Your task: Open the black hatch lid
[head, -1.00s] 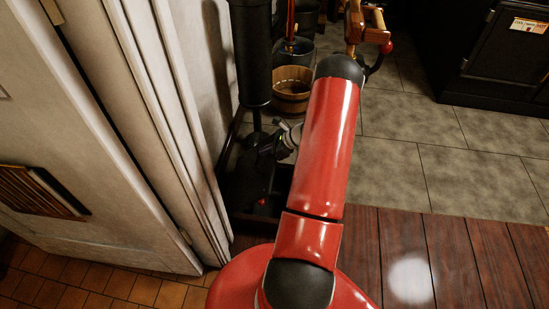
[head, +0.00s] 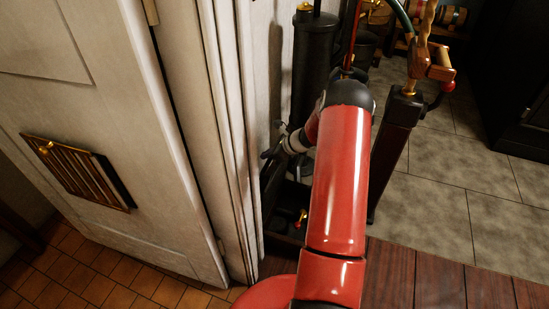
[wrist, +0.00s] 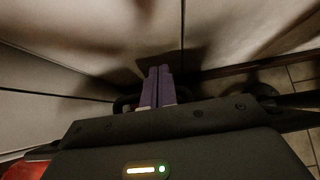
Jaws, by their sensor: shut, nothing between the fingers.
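The black hatch (head: 284,222) is at floor level beside the pale wall, partly hidden behind my red arm. A dark recess shows there, with a small brass-and-red fitting (head: 301,217) in it. A dark surface between the recess and the wall may be the lid, but its edges and angle are unclear. My gripper (head: 272,153) is above the left side of this dark area, close to the wall. In the wrist view the purple fingers (wrist: 159,72) are shut together and empty, pointing at a pale surface. I see no contact with the lid.
A dark post (head: 392,150) with a wooden handle (head: 432,62) stands right of my arm. A black cylinder (head: 312,65) stands behind my gripper. The pale door (head: 110,120) with a slatted vent fills the left. Grey tiles (head: 460,190) at right are clear.

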